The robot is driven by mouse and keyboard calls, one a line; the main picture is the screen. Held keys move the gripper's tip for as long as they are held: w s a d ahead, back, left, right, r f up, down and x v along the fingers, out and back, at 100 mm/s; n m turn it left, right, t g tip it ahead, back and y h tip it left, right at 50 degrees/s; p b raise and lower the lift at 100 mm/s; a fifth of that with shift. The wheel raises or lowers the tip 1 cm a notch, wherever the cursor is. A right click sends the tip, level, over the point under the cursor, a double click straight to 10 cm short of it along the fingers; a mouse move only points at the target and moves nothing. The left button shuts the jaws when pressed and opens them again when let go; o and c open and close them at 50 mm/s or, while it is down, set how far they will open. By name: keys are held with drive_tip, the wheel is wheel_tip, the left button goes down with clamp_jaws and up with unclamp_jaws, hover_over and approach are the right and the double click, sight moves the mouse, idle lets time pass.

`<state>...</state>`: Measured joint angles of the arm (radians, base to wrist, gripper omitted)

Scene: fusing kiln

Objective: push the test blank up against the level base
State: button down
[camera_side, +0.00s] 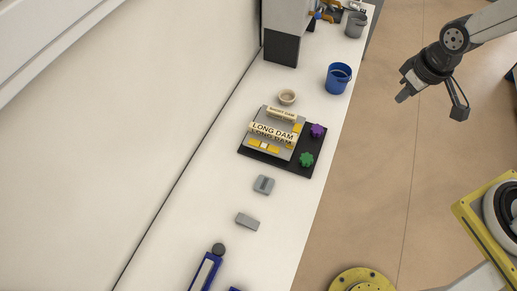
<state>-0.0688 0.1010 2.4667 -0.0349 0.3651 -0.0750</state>
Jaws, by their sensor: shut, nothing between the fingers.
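A plain grey block (247,221), which looks like the test blank, lies flat on the white bench. A second grey block (263,185) with a raised part on top lies just beyond it and looks like the level base, though I cannot be sure which is which. A clear gap of bench separates the two. My gripper (403,97) is shut and empty, up at the right over the floor side, well away from both blocks.
Beyond the blocks is a black board (306,166) with labelled dam bars, a purple knob (317,131) and a green knob (306,160). A small bowl (287,97) and blue bucket (338,78) stand farther back. A blue-and-white tool (205,271) lies nearer. Bench right of the blocks is clear.

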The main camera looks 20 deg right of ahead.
drive_tip(key=w+a+f+n, duration=0.5)
drive_tip(key=w+a+n, duration=0.1)
drive_tip(key=a, duration=0.2)
drive_tip(key=n+g+h, duration=0.1)
drive_tip(key=n, duration=1.2)
hover_over(260, 195)
drive_tip(key=d, duration=0.1)
wheel_tip(260, 195, down, 16)
drive_tip(key=s+a+f+n+h, duration=0.1)
drive_tip(key=s+a+f+n, duration=0.4)
drive_tip(key=f, duration=0.3)
drive_tip(key=shift+s+a+f+n+t, duration=0.3)
drive_tip(key=shift+a+n, duration=0.2)
drive_tip(key=shift+a, duration=0.2)
drive_tip(key=shift+w, duration=0.1)
drive_tip(key=shift+x, duration=5)
drive_tip(key=shift+w+d, duration=1.4)
drive_tip(key=shift+d, duration=0.05)
